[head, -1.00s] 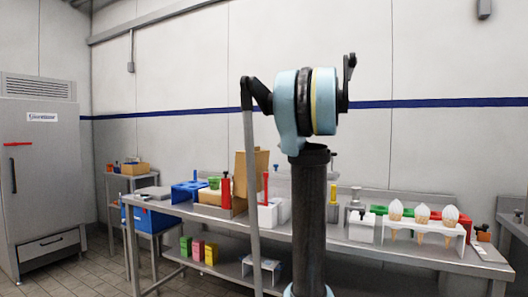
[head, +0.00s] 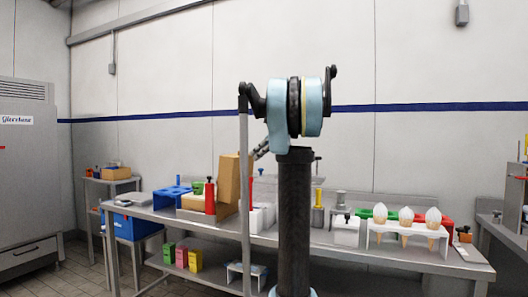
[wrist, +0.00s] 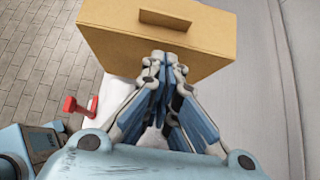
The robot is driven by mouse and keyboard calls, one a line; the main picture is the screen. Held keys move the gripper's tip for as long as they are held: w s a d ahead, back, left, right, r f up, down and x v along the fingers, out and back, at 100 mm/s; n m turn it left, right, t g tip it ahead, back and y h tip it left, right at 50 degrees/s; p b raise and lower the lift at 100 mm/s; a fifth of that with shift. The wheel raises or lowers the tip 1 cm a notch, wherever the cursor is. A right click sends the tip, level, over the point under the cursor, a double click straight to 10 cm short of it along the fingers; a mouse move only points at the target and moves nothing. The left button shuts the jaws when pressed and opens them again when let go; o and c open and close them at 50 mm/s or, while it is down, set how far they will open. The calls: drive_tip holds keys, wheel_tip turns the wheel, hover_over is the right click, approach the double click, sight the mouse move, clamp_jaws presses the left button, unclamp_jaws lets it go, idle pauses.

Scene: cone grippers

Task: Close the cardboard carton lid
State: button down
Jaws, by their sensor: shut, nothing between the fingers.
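The cardboard carton's lid (head: 230,182) stands raised on the bench in the head view, a tan panel leaning slightly right. In the head view the gripper is mostly hidden behind my arm.
The red bottle (head: 210,196) stands in front of the carton. A blue rack (head: 172,196) is to its left. White containers (head: 262,216) stand right of the lid, and a rack of ice cream cones (head: 406,228) is farther right. A red-handled item (wrist: 80,106) shows in the wrist view.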

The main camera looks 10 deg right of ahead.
sight(245, 156)
drive_tip(key=shift+w+a+r, duration=0.2)
drive_tip(key=shift+w+a, duration=0.3)
drive_tip(key=shift+a, duration=0.25)
drive_tip(key=shift+w+a+r, duration=0.15)
drive_tip(key=shift+w+a, duration=0.35)
drive_tip(key=shift+a, duration=0.2)
